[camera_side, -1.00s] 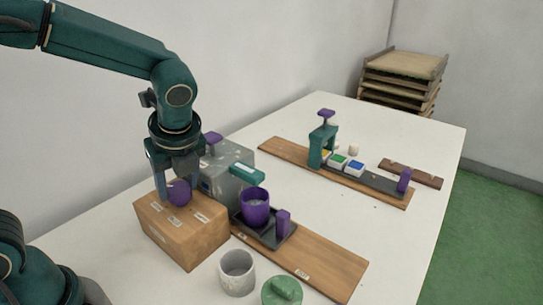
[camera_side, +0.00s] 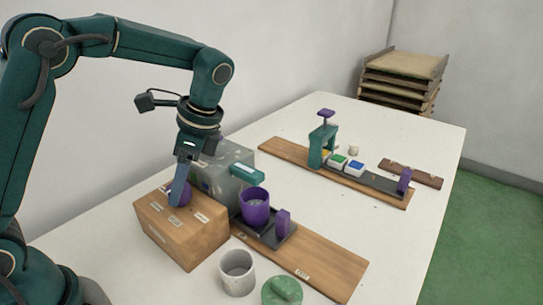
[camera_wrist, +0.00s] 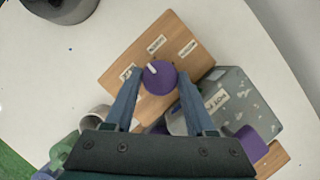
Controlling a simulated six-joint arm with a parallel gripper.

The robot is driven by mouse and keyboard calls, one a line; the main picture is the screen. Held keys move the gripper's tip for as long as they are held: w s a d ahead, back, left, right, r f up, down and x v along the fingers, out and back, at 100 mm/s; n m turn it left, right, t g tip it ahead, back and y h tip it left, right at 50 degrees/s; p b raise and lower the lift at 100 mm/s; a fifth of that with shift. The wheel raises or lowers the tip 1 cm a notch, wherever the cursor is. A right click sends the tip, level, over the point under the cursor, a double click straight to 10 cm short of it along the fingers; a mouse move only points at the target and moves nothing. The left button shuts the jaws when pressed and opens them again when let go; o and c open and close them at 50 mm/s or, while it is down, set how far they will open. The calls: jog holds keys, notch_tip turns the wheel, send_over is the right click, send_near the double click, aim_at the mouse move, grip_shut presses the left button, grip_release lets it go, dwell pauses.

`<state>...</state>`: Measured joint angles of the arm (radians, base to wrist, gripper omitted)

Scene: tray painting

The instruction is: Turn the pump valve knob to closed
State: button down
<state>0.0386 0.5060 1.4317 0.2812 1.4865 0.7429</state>
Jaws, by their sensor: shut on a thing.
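The purple valve knob (camera_side: 187,193) sits on top of a wooden block (camera_side: 190,238) with several small labels. In the wrist view the knob (camera_wrist: 163,82) is round, with a white pointer mark aimed up and left, between two labels on the block (camera_wrist: 125,55). The label words are too small to read. My gripper (camera_side: 180,192) is down at the knob, seen nearly edge-on in the side view. In the wrist view my gripper (camera_wrist: 159,77) has a finger on each side of the knob, shut on it.
A grey pump box (camera_side: 232,160) stands right behind the block. A purple cup (camera_side: 256,213) sits on a dark tray close by. A grey cup (camera_side: 237,280) and green lid (camera_side: 282,290) are in front. A second board with paint pads (camera_side: 337,162) lies farther back.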

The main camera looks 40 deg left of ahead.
jog(key=n+g+h, duration=0.1)
jog(key=n, duration=0.3)
jog(key=shift+w+a+n, duration=0.1)
jog(key=shift+a+n, duration=0.05)
jog(key=shift+n, duration=0.15)
jog(key=n+h, duration=0.1)
jog(key=n, duration=0.1)
jog(key=n+h, duration=0.1)
jog(key=n, duration=0.1)
jog(key=shift+a+n+g, duration=0.15)
jog(key=shift+n+g, duration=0.15)
jog(key=n+h, duration=0.1)
jog(key=n, duration=0.3)
jog(key=shift+a+h, duration=0.1)
jog(key=shift+h, duration=0.3)
jog(key=n, duration=0.2)
jog(key=n+t+h, duration=0.1)
jog(key=n, duration=0.2)
jog(key=shift+h, duration=0.3)
jog(key=shift+n, duration=0.3)
jog(key=shift+c, duration=1.2)
grip_release()
jog(key=shift+v, duration=2.6)
